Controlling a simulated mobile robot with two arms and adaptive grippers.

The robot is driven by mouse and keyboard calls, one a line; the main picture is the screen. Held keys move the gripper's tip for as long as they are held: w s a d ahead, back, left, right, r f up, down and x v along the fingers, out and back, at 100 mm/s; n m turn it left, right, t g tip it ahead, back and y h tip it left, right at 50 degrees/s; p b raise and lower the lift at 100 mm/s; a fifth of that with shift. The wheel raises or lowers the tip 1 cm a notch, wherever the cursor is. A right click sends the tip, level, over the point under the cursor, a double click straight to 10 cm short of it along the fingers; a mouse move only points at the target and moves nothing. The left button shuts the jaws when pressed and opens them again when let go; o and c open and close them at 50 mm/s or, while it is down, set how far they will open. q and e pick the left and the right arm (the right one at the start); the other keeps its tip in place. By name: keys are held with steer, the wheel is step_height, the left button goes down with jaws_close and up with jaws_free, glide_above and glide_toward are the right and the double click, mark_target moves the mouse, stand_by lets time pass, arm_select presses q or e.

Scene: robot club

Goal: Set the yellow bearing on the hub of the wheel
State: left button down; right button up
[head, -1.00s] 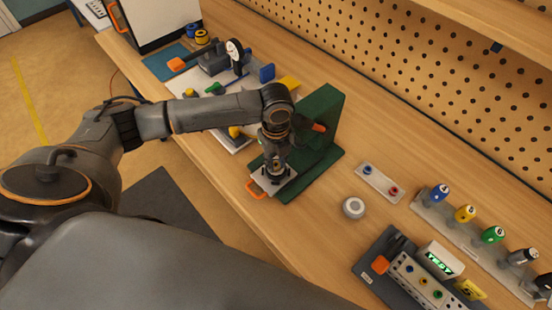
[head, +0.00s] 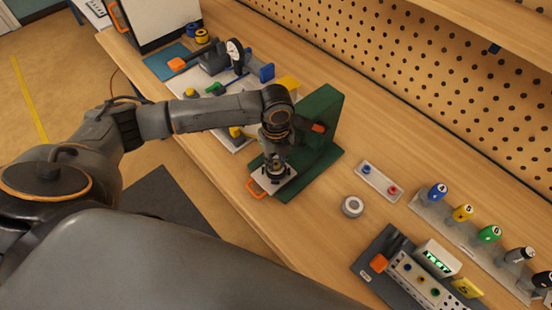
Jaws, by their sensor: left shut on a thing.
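My left gripper (head: 276,172) points down at the light plate (head: 286,188) at the foot of the green press-like stand (head: 322,112). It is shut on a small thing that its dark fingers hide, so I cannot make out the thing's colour. No yellow bearing shows clearly. I cannot make out a wheel or its hub with certainty, and the fingers cover the middle of the plate. A round grey-white part (head: 352,206) lies on the bench to the right of the stand. My right gripper is not in view.
An orange handle (head: 256,189) sticks out at the plate's front. A small strip with blue and red knobs (head: 378,181) lies right of the stand. A tester box (head: 433,258) and a rack of coloured handles (head: 470,225) stand further right. Bare bench (head: 315,225) lies before the round part.

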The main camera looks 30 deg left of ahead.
arm_select(q)
steer(key=shift+s+f+p, duration=0.1)
steer(key=shift+p, duration=0.2)
steer(key=shift+s+f, duration=0.3)
steer(key=shift+f, duration=0.1)
stand_by(0.7)
steer(key=shift+d, duration=0.1)
steer(key=c, duration=1.3)
jaws_free()
steer(key=shift+w+f, duration=0.1)
steer(key=shift+p, duration=0.3)
steer(key=shift+w+r+p, duration=0.25)
steer(key=shift+r+p, duration=0.7)
steer(key=shift+r, duration=0.15)
steer(key=shift+r+p, duration=1.95)
steer(key=shift+p, duration=0.05)
